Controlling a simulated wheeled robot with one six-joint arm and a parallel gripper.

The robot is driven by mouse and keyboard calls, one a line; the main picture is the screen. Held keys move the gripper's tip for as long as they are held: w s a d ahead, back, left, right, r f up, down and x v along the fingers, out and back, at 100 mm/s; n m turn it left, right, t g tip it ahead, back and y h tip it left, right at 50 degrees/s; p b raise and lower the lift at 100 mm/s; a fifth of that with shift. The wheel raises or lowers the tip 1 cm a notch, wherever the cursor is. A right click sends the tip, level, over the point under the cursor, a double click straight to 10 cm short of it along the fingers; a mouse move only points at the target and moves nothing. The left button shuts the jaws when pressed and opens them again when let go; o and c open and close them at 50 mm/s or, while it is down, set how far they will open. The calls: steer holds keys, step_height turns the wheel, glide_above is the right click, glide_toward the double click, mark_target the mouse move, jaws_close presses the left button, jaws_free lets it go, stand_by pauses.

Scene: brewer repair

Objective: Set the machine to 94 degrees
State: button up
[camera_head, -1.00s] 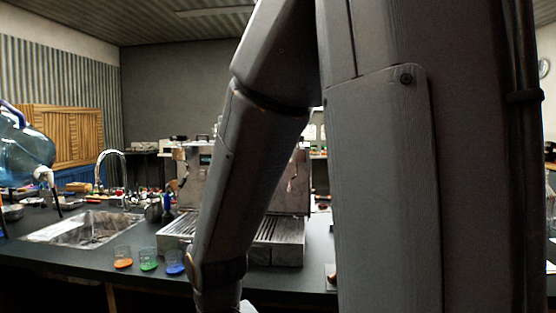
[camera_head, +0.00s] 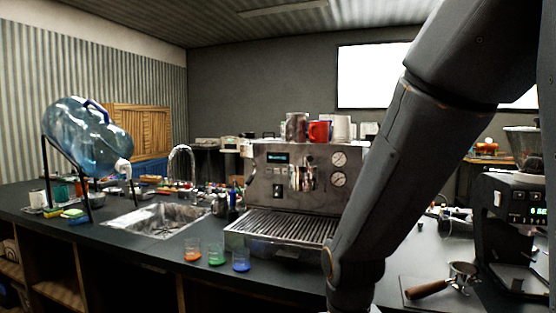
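The espresso machine (camera_head: 262,190) stands on the dark counter near the middle of the view. It is a metal box with a small lit display (camera_head: 277,157) at its upper left front, too small to read. Two round gauges (camera_head: 339,159) sit at its upper right front. A slatted drip tray (camera_head: 285,226) juts out at its base. My arm crosses in front of the machine's right side and hides part of it. My gripper is out of view below the bottom edge.
Three small cups with orange, green and blue (camera_head: 241,261) stand at the counter's front edge. A sink (camera_head: 155,219) and a large water bottle (camera_head: 88,137) are at left. A portafilter (camera_head: 449,281) lies on a mat at right, by a grinder (camera_head: 512,222). Mugs (camera_head: 318,131) stand on the machine.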

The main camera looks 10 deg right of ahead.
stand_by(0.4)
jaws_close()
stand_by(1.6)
